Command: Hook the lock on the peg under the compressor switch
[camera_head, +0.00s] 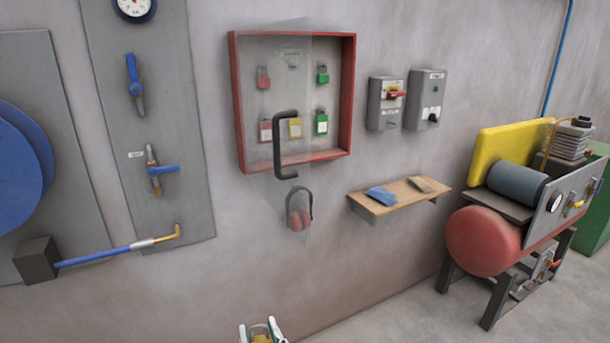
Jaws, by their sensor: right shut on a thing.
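My right gripper (262,332) shows at the bottom edge, low in front of the wall. It is shut on a small yellowish thing (261,339) that looks like a lock, mostly cut off by the picture edge. Two grey switch boxes hang on the wall at the right, well away from the gripper. The left box (377,112) has a red handle on a yellow plate; the right box (425,87) has a black part low on its front. The labels are too small to read, and I cannot make out a peg clearly. My left gripper is not in view.
A red-framed lock cabinet (352,95) holds several red, green and yellow locks behind a clear door with a black handle (279,158). A wooden shelf (405,199) juts out under the switch boxes. The compressor's red tank (480,242) stands right.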

